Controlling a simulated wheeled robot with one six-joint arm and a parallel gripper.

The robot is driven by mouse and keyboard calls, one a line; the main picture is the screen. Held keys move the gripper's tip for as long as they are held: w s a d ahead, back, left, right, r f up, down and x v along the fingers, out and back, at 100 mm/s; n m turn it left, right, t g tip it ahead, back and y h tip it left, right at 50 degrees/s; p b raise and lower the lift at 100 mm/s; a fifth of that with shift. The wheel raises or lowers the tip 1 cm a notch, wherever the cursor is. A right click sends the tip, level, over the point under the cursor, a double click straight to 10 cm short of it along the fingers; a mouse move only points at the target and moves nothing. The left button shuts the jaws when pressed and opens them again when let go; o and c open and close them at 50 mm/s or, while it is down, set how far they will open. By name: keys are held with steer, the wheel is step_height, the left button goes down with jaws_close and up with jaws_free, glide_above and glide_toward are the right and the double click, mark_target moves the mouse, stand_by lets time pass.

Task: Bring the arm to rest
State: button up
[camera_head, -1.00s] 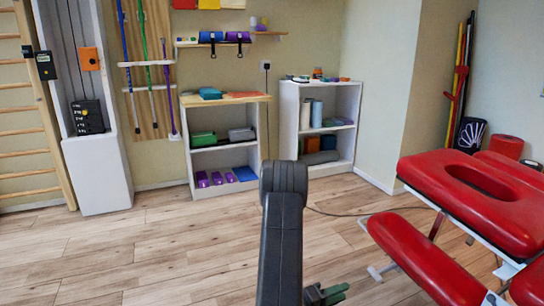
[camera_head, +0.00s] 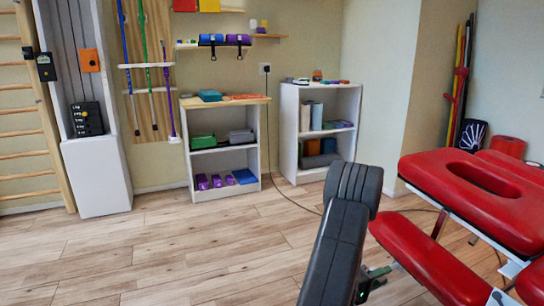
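My arm (camera_head: 341,235) shows as a thick dark grey link at the lower middle right, its rounded top end in front of the right shelf's foot. A small dark green and grey part (camera_head: 375,278) sticks out on the right side of the link near the bottom edge. It moves with the arm and may belong to my gripper, but it is mostly hidden behind the link. I see no fingertips, so I cannot tell whether the gripper is open or shut, or whether it holds anything.
A red treatment table (camera_head: 470,205) stands close on the right of the arm. Two low shelves, the left one (camera_head: 225,148) and the right one (camera_head: 334,100), stand at the wall. Wooden floor (camera_head: 180,250) is clear on the left. A cable (camera_head: 285,195) runs over the floor.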

steer(key=n, duration=0.3)
steer(key=shift+a+r, duration=0.2)
steer(key=shift+r+n, duration=0.2)
steer(key=shift+n, duration=1.8)
